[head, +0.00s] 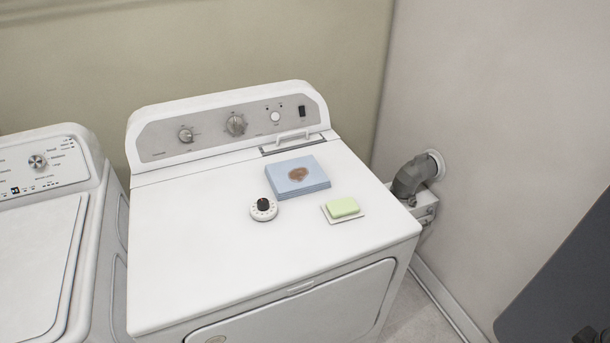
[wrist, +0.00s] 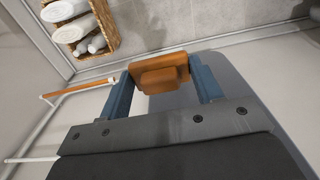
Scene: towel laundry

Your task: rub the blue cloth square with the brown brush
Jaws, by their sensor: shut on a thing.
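The blue cloth square (head: 281,185) lies folded on top of the white dryer, toward its back right, with a brown stain (head: 299,174) on its upper face. The brown brush (wrist: 165,76) shows in the wrist view as a wooden block held between the two blue fingers of my gripper (wrist: 159,74). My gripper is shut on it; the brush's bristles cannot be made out. My gripper and the brush are not seen in the head view, and the cloth is not seen in the wrist view, so the brush is apart from the cloth.
A green soap bar on a white dish (head: 343,208) sits right of and in front of the cloth. A round white timer with a black knob (head: 263,209) stands at its front left. The dryer top (head: 195,240) is clear at left.

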